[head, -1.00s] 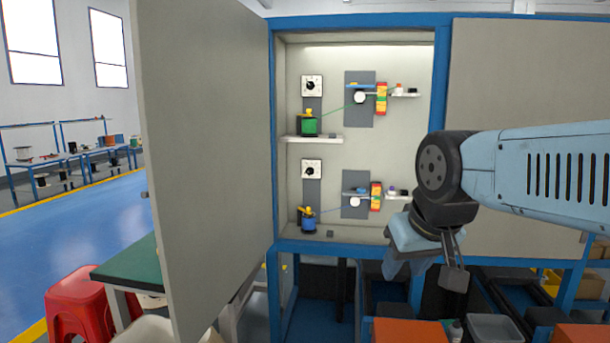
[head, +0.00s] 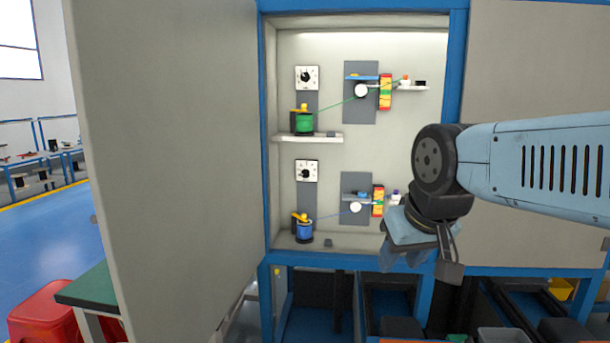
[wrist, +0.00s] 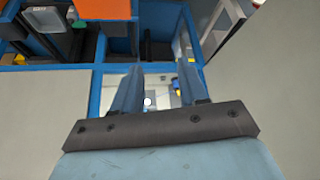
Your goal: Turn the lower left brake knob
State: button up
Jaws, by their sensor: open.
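The lower left brake knob (head: 307,173) is a black knob on a white square dial plate at the lower left inside the cabinet. A blue spool (head: 304,230) with a yellow top stands below it. My gripper (head: 425,262) hangs to the right of the knob, in front of the cabinet's lower right edge, well apart from it. In the wrist view my gripper (wrist: 158,85) shows two blue-grey fingers spread apart with nothing between them. The cabinet inside shows small between the fingers, and I cannot make out the knob there.
The upper dial (head: 306,78) and green spool (head: 304,122) sit above a white shelf (head: 310,138). The open cabinet door (head: 165,160) stands at the left. A blue frame (head: 452,90) edges the opening. A red stool (head: 40,315) and green-topped table (head: 88,285) are lower left.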

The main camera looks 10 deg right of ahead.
jog(key=shift+w+a, duration=0.15)
jog(key=shift+a, duration=0.1)
jog(key=shift+o, duration=1.4)
jog(key=shift+w+r, duration=0.2)
jog(key=shift+w, duration=0.1)
jog(key=shift+o, duration=1.1)
jog(key=w+d+r+t, duration=0.1)
jog(key=w+d+r, duration=0.1)
jog(key=w, duration=0.9)
jog(key=shift+d+r+t, duration=0.15)
jog(key=shift+t, duration=0.25)
jog(key=w+d+f+n+t+h, duration=0.1)
jog(key=w+d+f+t+h, duration=0.3)
jog(key=w, duration=1.1)
jog(key=w+d+r+n+t+y, duration=0.1)
jog(key=w+d+t, duration=0.35)
jog(key=w, duration=1.15)
jog(key=w+d+f+n+t+h, duration=0.15)
jog(key=w+d, duration=0.55)
jog(key=w, duration=0.8)
jog(key=n+t+y, duration=0.3)
jog(key=n+y, duration=1.1)
jog(key=n, duration=0.1)
send_near(306, 175)
jog(key=shift+m, duration=0.25)
jog(key=x, duration=1)
jog(key=shift+w+d+f, duration=0.1)
jog(key=shift+w+d, duration=0.05)
jog(key=shift+w, duration=0.35)
